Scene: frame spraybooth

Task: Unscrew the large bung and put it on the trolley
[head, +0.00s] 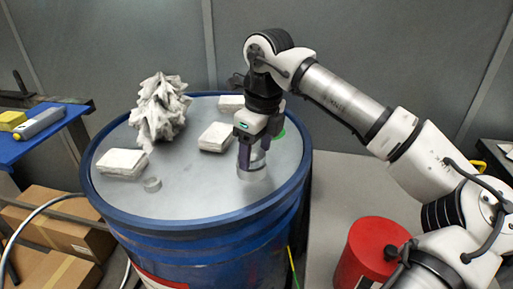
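A blue drum (200,240) with a flat grey top stands in the middle of the head view. My gripper (252,163) points down at the right part of the drum top. Its purple fingers are around a short silvery round piece, probably the large bung (254,172), at the drum top. The fingers and the wrist hide part of it, and I cannot tell whether they press on it or whether it is seated or raised. A smaller grey bung (152,184) is at the front left of the top. The blue trolley (45,142) is at the left edge.
A crumpled whitish rag (160,108) and several white pads (122,162) lie on the drum top. A green round thing (279,136) is behind my gripper. A yellow and a grey item (40,123) lie on the trolley. A red canister (370,255) stands right; cardboard boxes (62,228) stand left.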

